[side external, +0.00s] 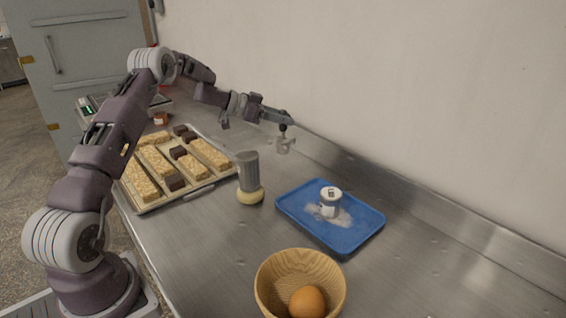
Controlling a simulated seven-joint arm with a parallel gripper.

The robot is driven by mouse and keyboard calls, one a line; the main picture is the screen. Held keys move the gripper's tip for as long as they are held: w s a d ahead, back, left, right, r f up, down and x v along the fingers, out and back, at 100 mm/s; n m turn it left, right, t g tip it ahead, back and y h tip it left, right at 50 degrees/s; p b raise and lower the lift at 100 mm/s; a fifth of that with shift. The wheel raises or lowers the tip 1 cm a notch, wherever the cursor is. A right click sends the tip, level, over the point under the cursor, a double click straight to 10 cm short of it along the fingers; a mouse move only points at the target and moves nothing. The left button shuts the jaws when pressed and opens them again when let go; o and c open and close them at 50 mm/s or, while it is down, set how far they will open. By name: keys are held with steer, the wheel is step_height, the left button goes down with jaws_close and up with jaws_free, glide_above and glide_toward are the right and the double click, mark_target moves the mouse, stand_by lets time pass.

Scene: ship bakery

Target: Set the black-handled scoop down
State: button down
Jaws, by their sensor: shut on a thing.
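My gripper (280,118) is in the air over the back of the steel counter, near the wall. It is shut on the scoop (282,146), which hangs below the fingers. The scoop's metal part looks pale and shiny, and a small dark bit of handle shows at the fingers. The scoop looks clear of the counter, though its exact height is hard to tell. The fingers are small in this view and partly merge with the handle.
A blue tray (292,212) holds a white-topped tin (331,201) amid pale powder. A wooden bowl (270,285) holds an orange-brown round item (307,302). A grey cylinder (247,170) stands on a yellowish base. A baking tray (205,187) carries several bars. Bare steel lies between them.

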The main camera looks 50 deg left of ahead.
mark_target(281, 140)
step_height(281, 140, down, 8)
steer(key=shift+r, duration=0.2)
steer(key=shift+f, duration=0.2)
steer(key=c, duration=1.2)
jaws_free()
